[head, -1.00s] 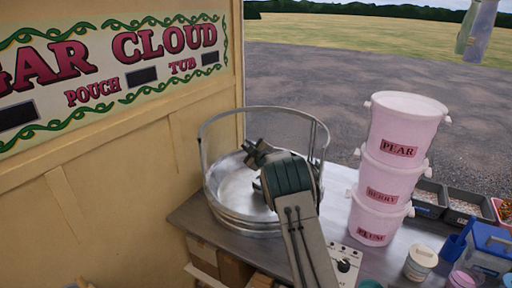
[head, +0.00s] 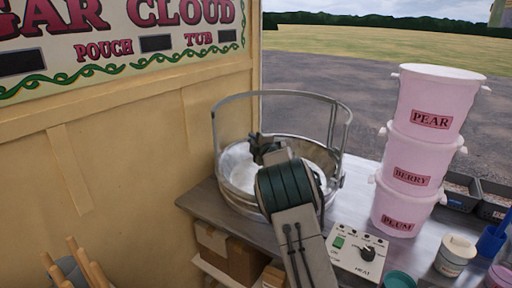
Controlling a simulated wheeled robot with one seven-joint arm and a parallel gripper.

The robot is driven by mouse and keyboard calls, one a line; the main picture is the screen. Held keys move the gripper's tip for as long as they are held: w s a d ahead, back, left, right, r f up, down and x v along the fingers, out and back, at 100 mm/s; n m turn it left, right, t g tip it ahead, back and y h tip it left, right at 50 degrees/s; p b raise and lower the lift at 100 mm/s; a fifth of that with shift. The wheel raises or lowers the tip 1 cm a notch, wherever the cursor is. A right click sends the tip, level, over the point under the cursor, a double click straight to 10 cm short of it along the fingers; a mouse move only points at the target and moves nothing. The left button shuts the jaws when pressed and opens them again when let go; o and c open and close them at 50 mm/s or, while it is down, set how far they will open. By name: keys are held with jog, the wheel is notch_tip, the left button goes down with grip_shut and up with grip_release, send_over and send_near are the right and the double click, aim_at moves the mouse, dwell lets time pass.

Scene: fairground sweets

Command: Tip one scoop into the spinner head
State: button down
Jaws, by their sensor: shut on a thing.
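The spinner is a round metal bowl (head: 238,190) with a raised hoop guard, at the back left of the counter. Its inside is pale. The spinner head in its middle is mostly hidden by my arm. My gripper (head: 262,146) is over the bowl, inside the hoop in the picture. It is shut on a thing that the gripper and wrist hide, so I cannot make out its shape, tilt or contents. I cannot tell the gripper's height above the spinner head.
A control box (head: 356,252) with a green switch and black knob stands in front of the bowl. Three stacked pink tubs, pear (head: 434,98), berry (head: 418,160) and plum (head: 402,208), stand to the right. A lidded jar (head: 455,256) and a blue item (head: 491,241) are farther right. The panelled wall (head: 130,170) is left.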

jog(key=c, duration=2.2)
grip_release()
jog(key=shift+s+a+f+n+b, duration=0.15)
jog(key=shift+f+n+b, duration=0.65)
jog(key=shift+b, duration=0.85)
jog(key=shift+a+f+n+b, duration=0.2)
jog(key=shift+f+n+b, duration=0.55)
jog(key=shift+b, duration=0.9)
jog(key=c, duration=2.2)
grip_release()
jog(key=shift+f+n+b, duration=0.25)
jog(key=shift+f+b, duration=0.05)
jog(key=shift+b, duration=0.35)
jog(key=c, duration=2.2)
grip_release()
